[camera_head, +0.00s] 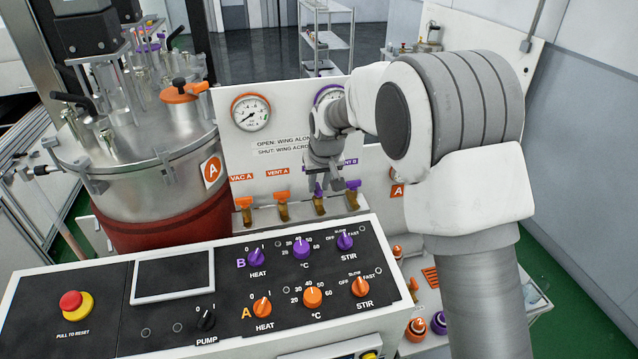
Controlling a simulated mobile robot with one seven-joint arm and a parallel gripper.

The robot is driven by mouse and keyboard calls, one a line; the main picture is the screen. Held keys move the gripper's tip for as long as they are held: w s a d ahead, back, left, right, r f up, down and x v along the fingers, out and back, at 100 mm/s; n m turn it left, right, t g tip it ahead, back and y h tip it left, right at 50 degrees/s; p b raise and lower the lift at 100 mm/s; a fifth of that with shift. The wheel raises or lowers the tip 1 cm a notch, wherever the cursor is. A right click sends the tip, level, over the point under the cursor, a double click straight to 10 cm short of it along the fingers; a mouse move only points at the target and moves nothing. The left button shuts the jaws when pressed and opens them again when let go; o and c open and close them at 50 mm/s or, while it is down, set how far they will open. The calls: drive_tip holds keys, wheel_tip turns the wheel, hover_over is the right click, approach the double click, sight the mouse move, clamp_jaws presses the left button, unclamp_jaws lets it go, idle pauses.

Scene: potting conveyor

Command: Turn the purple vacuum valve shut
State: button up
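The purple vacuum valve (318,190) is the third from the left in a row of four winged valves on brass bodies, below the white panel. Its wing looks narrow from here and is partly hidden by my gripper. My gripper (325,184) points down right at this valve, with its fingertips close to the wing. I cannot tell whether they touch it or how far apart they are. The valve's own label is hidden behind my gripper.
The purple vent valve (353,188) stands close to the right. The orange vent (282,199) and vacuum (243,204) valves stand to the left. The control console (200,300) lies in front. A steel vessel (130,170) stands left. A gauge (250,112) is on the panel.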

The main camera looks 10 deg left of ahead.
clamp_jaws()
drive_tip(key=n+b, duration=0.1)
drive_tip(key=n+y+b, duration=0.1)
drive_tip(key=n, duration=0.1)
drive_tip(key=shift+w+d+f+g, duration=0.1)
drive_tip(key=shift+w+d+g, duration=0.05)
drive_tip(key=shift+g, duration=0.25)
drive_tip(key=n+g+y, duration=0.1)
drive_tip(key=n, duration=0.2)
drive_tip(key=shift+n+b, duration=0.3)
drive_tip(key=shift+b, duration=0.1)
drive_tip(key=n+g, duration=0.1)
drive_tip(key=n, duration=0.3)
drive_tip(key=shift+w+g+y+p, duration=0.15)
drive_tip(key=shift+g+y+p, duration=0.15)
drive_tip(key=shift+g, duration=0.1)
drive_tip(key=shift+n+g+p, duration=0.9)
drive_tip(key=shift+n+p, duration=0.1)
drive_tip(key=shift+n, duration=1.8)
drive_tip(key=shift+w, duration=0.1)
